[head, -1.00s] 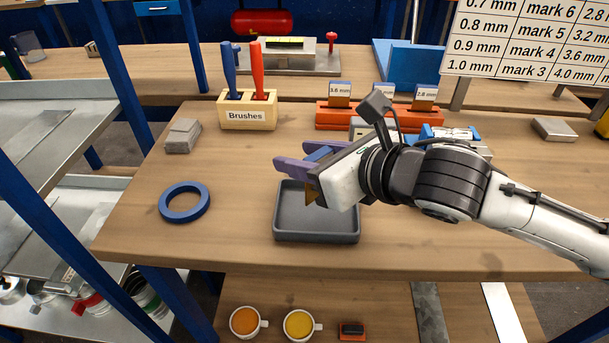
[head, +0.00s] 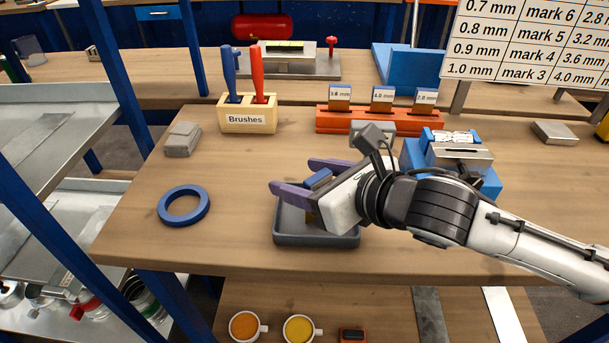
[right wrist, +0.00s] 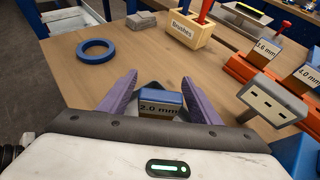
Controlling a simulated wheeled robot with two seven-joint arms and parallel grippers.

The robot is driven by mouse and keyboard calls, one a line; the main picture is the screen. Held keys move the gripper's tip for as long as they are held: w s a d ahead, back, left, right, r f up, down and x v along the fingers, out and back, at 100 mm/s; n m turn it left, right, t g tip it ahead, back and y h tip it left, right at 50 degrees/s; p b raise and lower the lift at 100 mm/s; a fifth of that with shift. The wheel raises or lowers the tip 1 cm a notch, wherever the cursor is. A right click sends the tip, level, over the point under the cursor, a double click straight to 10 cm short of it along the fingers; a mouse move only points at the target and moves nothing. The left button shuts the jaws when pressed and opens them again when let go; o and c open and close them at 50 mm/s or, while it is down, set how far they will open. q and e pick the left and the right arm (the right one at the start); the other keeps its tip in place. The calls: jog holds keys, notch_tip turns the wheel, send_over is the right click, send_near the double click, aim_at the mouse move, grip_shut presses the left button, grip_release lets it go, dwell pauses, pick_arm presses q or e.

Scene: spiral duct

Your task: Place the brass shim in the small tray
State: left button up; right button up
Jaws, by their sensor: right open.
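The small grey tray (head: 290,238) sits near the front edge of the bench. My right gripper (head: 292,178) is over it, its purple fingers pointing left, spread apart. A brass shim with a blue top (head: 318,179) is between the fingers. In the right wrist view the shim (right wrist: 160,103) shows a "2.0 mm" label between the open fingers (right wrist: 155,88). Its lower edge is hidden, so I cannot tell whether it touches the tray floor. My left gripper is not in view.
A blue ring (head: 184,205) lies left of the tray. Behind are a brush holder (head: 248,122), an orange rack (head: 365,124) with labelled pieces and a blue fixture (head: 485,180). Bench left of the tray is mostly clear.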

jog(key=shift+r, duration=0.2)
jog(key=v, duration=1.2)
jog(key=shift+f, duration=0.15)
